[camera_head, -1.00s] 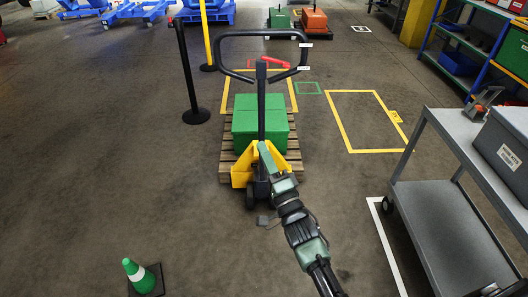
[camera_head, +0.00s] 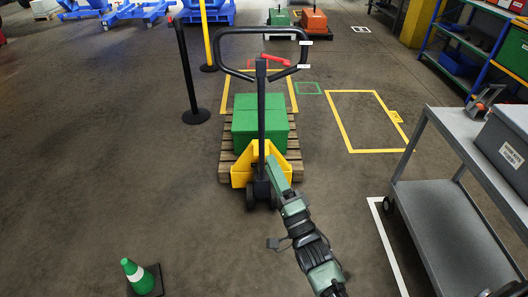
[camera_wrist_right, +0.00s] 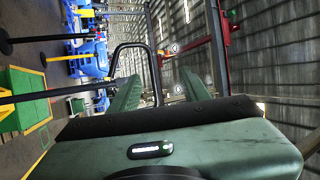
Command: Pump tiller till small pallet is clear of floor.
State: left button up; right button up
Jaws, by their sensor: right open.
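The pallet jack's tiller (camera_head: 262,115) stands upright, with a black loop handle (camera_head: 262,33) at its top and a red lever (camera_head: 275,61) in the loop. Its yellow body (camera_head: 243,168) is at the near end of the small wooden pallet (camera_head: 229,140), which carries green boxes (camera_head: 258,122). I cannot tell whether the pallet touches the floor. My right gripper (camera_head: 272,165) is open and empty, seen just right of the tiller's lower part. In the right wrist view the gripper's green fingers (camera_wrist_right: 163,95) are apart, with the handle (camera_wrist_right: 140,55) beyond them. My left gripper is not in view.
A grey cart (camera_head: 455,165) with a grey bin stands at the right. A black post (camera_head: 187,75) is left of the jack, and a green cone (camera_head: 137,275) stands at the front left. Yellow floor outlines (camera_head: 350,151) lie right of the pallet. The left floor is mostly clear.

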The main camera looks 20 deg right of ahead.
jog(key=shift+v, duration=0.9)
